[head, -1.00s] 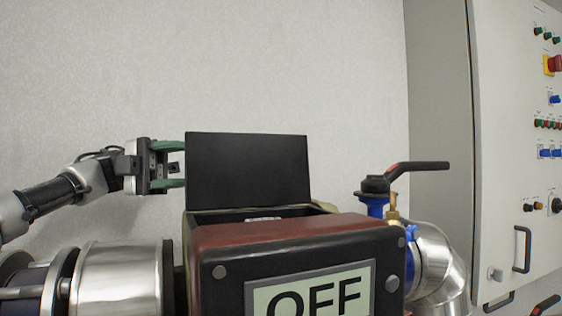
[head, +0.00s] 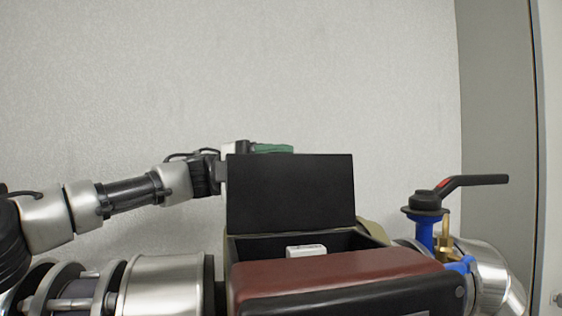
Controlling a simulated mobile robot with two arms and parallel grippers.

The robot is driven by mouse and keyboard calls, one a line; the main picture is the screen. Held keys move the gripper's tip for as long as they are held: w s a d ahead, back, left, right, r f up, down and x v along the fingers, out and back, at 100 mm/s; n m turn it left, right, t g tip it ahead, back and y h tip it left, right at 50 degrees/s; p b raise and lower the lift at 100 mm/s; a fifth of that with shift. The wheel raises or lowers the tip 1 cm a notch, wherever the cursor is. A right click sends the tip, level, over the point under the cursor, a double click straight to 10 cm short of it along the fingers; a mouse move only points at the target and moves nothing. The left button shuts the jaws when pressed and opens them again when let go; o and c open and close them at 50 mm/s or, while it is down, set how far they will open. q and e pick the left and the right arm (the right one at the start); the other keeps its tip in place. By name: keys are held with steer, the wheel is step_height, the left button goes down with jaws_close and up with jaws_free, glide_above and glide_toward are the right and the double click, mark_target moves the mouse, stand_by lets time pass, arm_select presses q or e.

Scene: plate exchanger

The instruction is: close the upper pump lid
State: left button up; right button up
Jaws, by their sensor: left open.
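The upper pump lid (head: 291,192) is a black flat panel standing raised at the back of the pump box (head: 335,276), which has a dark red top. The box is open, and a small white part (head: 306,251) shows inside. My left gripper (head: 272,148) is behind the lid, at its upper left edge. My right gripper is not in view.
A blue valve with a black lever (head: 458,187) stands right of the box, beside a shiny metal pipe (head: 487,277). Another metal pipe (head: 165,285) lies left of the box. A grey cabinet edge (head: 547,160) is at the far right. The wall behind is bare.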

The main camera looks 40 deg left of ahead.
arm_select(q)
steer(key=shift+s, duration=0.2)
steer(key=shift+w+d, duration=0.1)
steer(key=shift+w, duration=0.05)
steer(key=c, duration=0.5)
jaws_close()
